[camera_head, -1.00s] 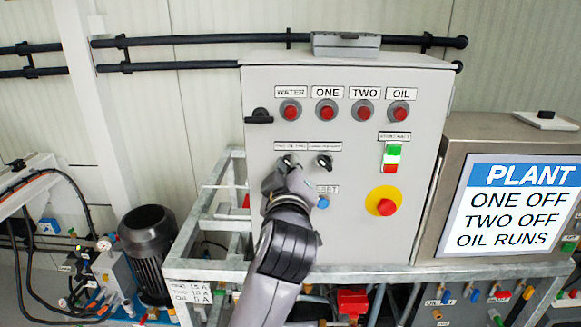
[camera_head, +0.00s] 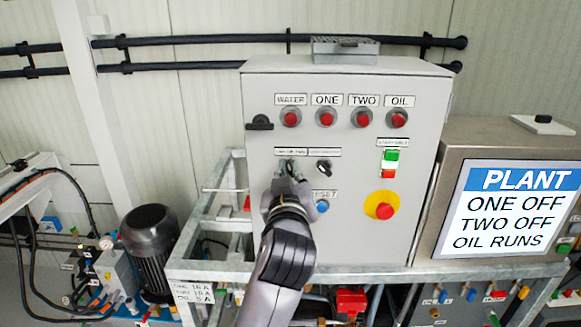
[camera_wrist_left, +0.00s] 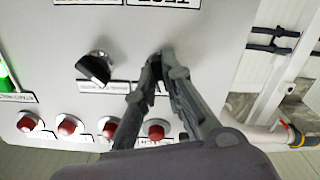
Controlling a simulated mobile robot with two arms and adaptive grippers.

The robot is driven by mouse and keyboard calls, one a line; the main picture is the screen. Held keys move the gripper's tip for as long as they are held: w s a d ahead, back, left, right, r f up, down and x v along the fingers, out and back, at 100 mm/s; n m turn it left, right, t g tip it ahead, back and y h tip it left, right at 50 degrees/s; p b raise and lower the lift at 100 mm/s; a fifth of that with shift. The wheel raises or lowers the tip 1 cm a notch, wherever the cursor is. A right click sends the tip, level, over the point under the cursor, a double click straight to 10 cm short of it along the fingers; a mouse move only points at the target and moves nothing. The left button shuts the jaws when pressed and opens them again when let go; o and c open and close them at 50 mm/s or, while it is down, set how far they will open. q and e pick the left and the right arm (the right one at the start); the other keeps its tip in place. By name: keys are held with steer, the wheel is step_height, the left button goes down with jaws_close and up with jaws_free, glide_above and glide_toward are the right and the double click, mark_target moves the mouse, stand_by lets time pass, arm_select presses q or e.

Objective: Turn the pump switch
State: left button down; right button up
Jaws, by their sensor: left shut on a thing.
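A grey control cabinet (camera_head: 400,130) carries two rotary switches below its row of red lamps. My left gripper (camera_head: 287,167) is at the left switch, its fingers pointing at the panel. In the left wrist view the gripper (camera_wrist_left: 163,62) is shut on that pump switch (camera_wrist_left: 156,66), a dark knob between the fingertips; the fingers hide most of it and its angle is unclear. The right rotary switch (camera_head: 323,166) is free; in the left wrist view it shows (camera_wrist_left: 95,68) as a black knob, tilted. My right gripper is not in view.
A screen (camera_head: 515,210) reads PLANT, ONE OFF, TWO OFF, OIL RUNS. A blue button (camera_head: 322,206) sits just right of my gripper. A red stop button on yellow (camera_head: 383,209) and a green and red start switch (camera_head: 390,163) are further right.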

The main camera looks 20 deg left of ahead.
arm_select(q)
steer(key=shift+m+p, duration=0.7)
steer(key=shift+m, duration=0.8)
steer(key=c, duration=1.7)
jaws_free()
